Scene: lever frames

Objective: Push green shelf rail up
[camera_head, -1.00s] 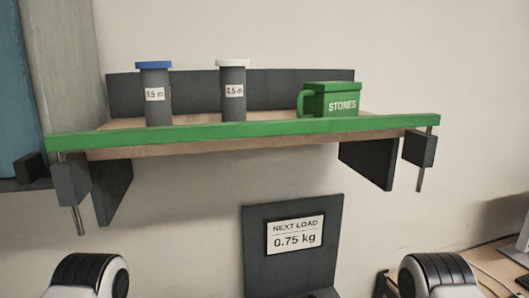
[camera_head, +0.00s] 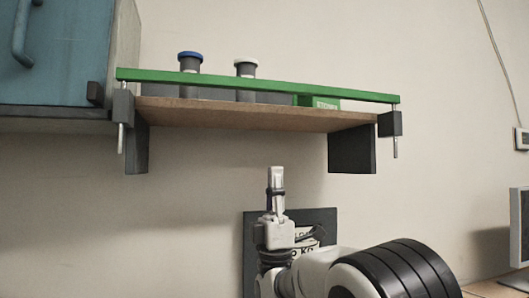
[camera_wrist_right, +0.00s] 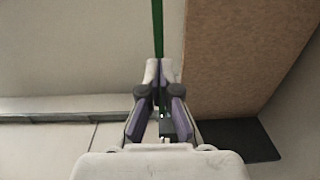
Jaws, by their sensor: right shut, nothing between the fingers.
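The green rail (camera_head: 255,85) runs along the front of the wooden shelf (camera_head: 250,117), with a visible gap between the rail and the board. Its rods pass through dark guide blocks at the left (camera_head: 123,104) and right (camera_head: 390,123). My right gripper (camera_head: 276,172) points up below the shelf, shut and empty, apart from the rail. In the right wrist view, the green rail (camera_wrist_right: 158,28) shows as a narrow strip beyond the fingertips (camera_wrist_right: 159,68), beside the shelf's underside (camera_wrist_right: 245,50). My left gripper is not in view.
A blue-capped jar (camera_head: 190,63), a white-capped jar (camera_head: 246,70) and a green container (camera_head: 325,103), mostly hidden, stand behind the rail. Dark brackets support the shelf. My right arm partly covers the load sign (camera_head: 306,238). A blue cabinet (camera_head: 60,55) is at left.

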